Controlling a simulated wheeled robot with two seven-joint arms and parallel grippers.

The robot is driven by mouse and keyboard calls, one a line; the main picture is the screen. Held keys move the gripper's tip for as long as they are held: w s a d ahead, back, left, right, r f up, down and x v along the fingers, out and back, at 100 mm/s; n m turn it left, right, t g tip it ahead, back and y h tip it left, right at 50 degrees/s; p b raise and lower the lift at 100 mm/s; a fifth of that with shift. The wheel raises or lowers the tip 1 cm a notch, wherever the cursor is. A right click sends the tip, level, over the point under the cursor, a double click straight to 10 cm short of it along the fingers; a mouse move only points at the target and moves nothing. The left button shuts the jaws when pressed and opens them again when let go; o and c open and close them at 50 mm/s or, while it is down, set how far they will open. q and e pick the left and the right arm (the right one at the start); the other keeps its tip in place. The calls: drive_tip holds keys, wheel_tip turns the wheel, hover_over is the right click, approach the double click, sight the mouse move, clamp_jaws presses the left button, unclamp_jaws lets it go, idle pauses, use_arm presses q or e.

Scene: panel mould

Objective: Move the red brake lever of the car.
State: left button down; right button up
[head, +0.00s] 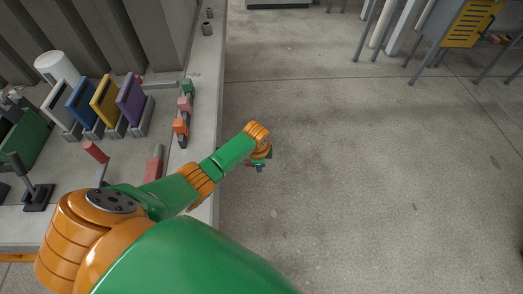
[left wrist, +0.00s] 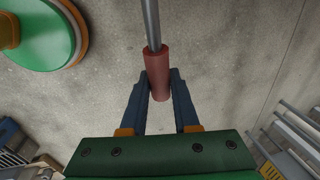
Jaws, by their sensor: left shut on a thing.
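In the left wrist view, a red cylindrical handle (left wrist: 156,62) sits on the end of a grey metal rod (left wrist: 151,25). My left gripper (left wrist: 160,75) is shut on this red handle, one dark blue finger on each side. In the head view my left arm reaches past the table edge, and its gripper (head: 259,164) is small and low over the floor. There the held handle and its rod are mostly hidden by the wrist. My right gripper is in neither view.
A grey bench (head: 203,110) at left carries coloured panels such as a purple one (head: 130,100), small blocks, and another red grip on a grey rod (head: 95,152). A yellow panel on a stand (head: 468,28) is at far right. The concrete floor (head: 370,170) between is clear.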

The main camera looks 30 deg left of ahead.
use_arm(q)
drive_tip(key=f+y+b, duration=0.1)
drive_tip(key=f+g+y+b, duration=0.1)
drive_tip(key=a+f+g+y+b, duration=0.1)
drive_tip(key=b, duration=0.1)
drive_tip(key=shift+s+f, duration=0.25)
drive_tip(key=shift+s, duration=0.1)
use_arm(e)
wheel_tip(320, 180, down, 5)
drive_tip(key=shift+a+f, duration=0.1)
use_arm(q)
drive_tip(key=shift+s, duration=0.1)
drive_tip(key=c, duration=0.7)
unclamp_jaws()
drive_tip(key=shift+o, duration=0.2)
drive_tip(key=p+v, duration=0.3)
drive_tip(key=v, duration=0.4)
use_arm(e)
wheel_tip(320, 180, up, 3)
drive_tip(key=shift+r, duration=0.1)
